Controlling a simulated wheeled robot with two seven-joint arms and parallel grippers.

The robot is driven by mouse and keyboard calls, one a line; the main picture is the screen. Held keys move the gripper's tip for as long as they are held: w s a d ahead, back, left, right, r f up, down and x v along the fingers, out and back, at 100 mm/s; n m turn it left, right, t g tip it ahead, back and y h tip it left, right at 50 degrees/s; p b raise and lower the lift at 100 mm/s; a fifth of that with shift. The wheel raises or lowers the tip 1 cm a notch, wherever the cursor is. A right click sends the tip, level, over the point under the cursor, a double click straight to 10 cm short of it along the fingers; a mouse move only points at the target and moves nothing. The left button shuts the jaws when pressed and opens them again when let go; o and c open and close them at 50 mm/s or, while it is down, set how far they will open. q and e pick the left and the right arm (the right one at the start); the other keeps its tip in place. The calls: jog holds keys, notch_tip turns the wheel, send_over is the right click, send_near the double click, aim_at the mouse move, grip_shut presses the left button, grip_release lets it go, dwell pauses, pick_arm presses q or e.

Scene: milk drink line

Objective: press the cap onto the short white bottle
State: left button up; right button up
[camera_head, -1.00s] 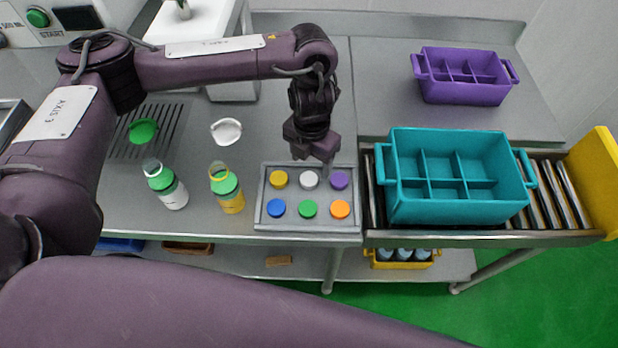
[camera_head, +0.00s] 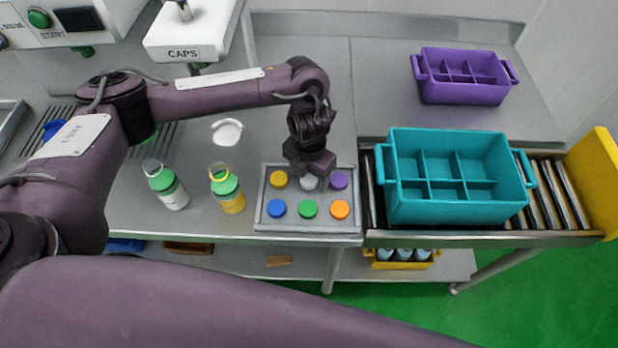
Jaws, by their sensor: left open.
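A bottle with white contents and a green upper part (camera_head: 167,185) stands upright on the counter at left. A similar bottle with yellow contents (camera_head: 228,189) stands to its right. A grey tray (camera_head: 263,222) holds round caps in two rows: yellow (camera_head: 278,179), white (camera_head: 308,183) and purple (camera_head: 339,180) behind, blue (camera_head: 276,208), green (camera_head: 308,209) and orange (camera_head: 340,210) in front. My left gripper (camera_head: 313,182) is open, pointing down over the tray's back row at the white cap, which it partly hides. I cannot tell whether it touches the cap. My right gripper is out of view.
A teal divided crate (camera_head: 455,208) stands on the roller conveyor at right, with a purple crate (camera_head: 464,78) behind. A white dish (camera_head: 227,131) lies behind the bottles. The white caps machine (camera_head: 190,38) stands at back left. Counter between bottles and tray is clear.

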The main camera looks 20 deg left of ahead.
aim_at(309, 179)
pick_arm(q)
jog(key=c, duration=1)
jog(key=shift+r, duration=0.15)
notch_tip(309, 179, up, 20)
jog(key=shift+f+p, duration=0.1)
jog(key=shift+p, duration=0.55)
